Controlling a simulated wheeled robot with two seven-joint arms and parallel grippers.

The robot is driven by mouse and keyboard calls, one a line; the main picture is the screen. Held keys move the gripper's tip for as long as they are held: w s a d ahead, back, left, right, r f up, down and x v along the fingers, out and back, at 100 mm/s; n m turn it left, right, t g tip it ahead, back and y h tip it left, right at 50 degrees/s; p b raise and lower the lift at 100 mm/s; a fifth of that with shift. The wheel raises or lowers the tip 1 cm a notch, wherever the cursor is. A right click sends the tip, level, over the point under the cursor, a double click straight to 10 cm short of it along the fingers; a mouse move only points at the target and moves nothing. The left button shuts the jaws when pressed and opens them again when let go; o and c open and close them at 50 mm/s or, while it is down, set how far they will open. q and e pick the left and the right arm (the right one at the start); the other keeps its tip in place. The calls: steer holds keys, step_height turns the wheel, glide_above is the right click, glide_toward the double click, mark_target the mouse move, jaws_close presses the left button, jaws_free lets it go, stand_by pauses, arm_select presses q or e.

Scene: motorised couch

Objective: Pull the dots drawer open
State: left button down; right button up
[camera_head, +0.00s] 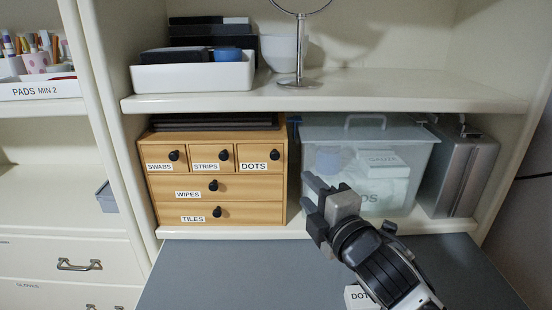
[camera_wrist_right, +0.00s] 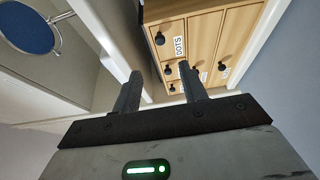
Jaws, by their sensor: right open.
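The dots drawer (camera_head: 257,153) is the top right drawer of a small wooden chest (camera_head: 234,212) on the lower shelf. It looks shut, with a black knob (camera_head: 275,154) above its DOTS label. The knob (camera_wrist_right: 160,38) and label (camera_wrist_right: 180,47) also show in the right wrist view. My right gripper (camera_head: 310,196) is open and empty, in front of the chest and to the right of and below the dots knob, apart from it. In the right wrist view its two fingers (camera_wrist_right: 159,85) stand apart below the drawer front. My left gripper is not in view.
A translucent bin (camera_head: 415,140) with boxes inside stands right of the chest, beside a grey metal case (camera_head: 455,170). A round mirror on a stand (camera_head: 299,60) is on the shelf above. A white box marked DOT (camera_head: 356,296) lies on the grey worktop (camera_head: 230,265), partly hidden by my arm.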

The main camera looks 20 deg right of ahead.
mark_target(276, 157)
steer(key=w, duration=0.5)
steer(key=w+a+p, duration=0.1)
steer(key=w, duration=0.9)
steer(key=shift+a, duration=0.35)
